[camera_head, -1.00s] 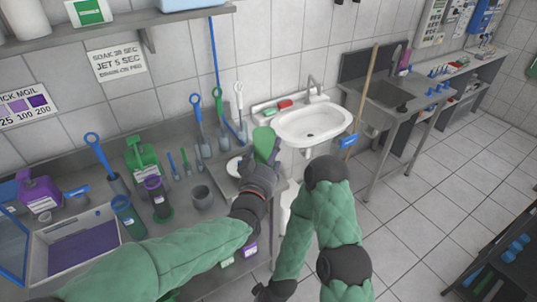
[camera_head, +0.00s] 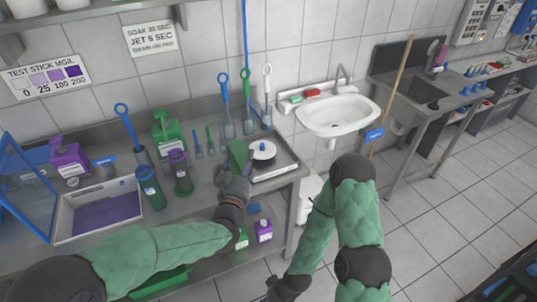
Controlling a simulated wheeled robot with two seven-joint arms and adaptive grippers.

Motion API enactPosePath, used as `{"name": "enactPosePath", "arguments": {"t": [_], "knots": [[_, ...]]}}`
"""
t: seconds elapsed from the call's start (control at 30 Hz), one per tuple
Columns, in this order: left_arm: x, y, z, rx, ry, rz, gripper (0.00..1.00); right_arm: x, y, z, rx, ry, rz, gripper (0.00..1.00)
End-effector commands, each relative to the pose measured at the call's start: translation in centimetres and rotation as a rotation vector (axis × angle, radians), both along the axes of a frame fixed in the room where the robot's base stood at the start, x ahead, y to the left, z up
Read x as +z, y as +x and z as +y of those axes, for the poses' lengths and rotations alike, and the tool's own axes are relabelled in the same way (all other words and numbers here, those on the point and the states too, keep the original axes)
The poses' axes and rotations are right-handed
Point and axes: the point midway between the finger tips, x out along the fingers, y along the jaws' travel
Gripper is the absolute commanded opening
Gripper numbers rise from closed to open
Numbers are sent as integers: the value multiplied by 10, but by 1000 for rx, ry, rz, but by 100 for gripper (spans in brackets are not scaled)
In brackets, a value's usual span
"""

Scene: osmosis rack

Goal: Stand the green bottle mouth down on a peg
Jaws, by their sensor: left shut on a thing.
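The green bottle (camera_head: 238,155) is held in my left gripper (camera_head: 237,174), over the front part of the steel counter. The gripper is shut on its lower part in the picture, and the wide green part sticks up above the fingers. I cannot make out its mouth. A white disc with a dark middle (camera_head: 263,150) sits on a steel tray (camera_head: 280,171) just right of the bottle. I cannot tell for sure whether it bears a peg. My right gripper (camera_head: 279,288) hangs low at the bottom edge, away from the counter, and its fingers are too dark to read.
A green jug (camera_head: 166,135) and upright brushes (camera_head: 248,120) stand at the back. A white basin (camera_head: 336,115) is to the right. A shallow tray with purple liquid (camera_head: 105,212) lies at left.

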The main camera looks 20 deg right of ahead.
Motion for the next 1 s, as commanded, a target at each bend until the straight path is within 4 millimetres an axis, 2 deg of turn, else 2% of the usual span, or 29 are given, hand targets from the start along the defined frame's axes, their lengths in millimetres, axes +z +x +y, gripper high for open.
{"name": "enactPosePath", "arguments": {"t": [0.03, 0.27, 0.5, 0.6, 0.63, 0.67, 0.8, 1.0], "knots": [[-25, 5, 23, 35, 5, 6, 55, -9, 0, 0, 0, 0, 0, 46], [-100, 8, 114, 165, 12, 5, 55, -30, 0, 0, 0, 0, 0, 46], [-177, -17, 204, 299, 4, 9, 55, -52, 0, 0, 0, 0, 0, 46], [-202, -32, 234, 347, -4, 8, 55, -61, 0, 0, 0, 0, 1, 46], [-208, -36, 241, 359, -7, 9, 55, -63, 0, 0, 0, 0, 1, 40], [-214, -40, 249, 371, -10, 9, 55, -65, 0, 0, 0, 0, 1, 39], [-232, -56, 270, 410, -22, 9, 55, -71, 0, 0, 0, 0, 1, 39], [-238, -64, 279, 427, -28, 7, 55, -72, 0, 0, 0, 0, 0, 39]]}}
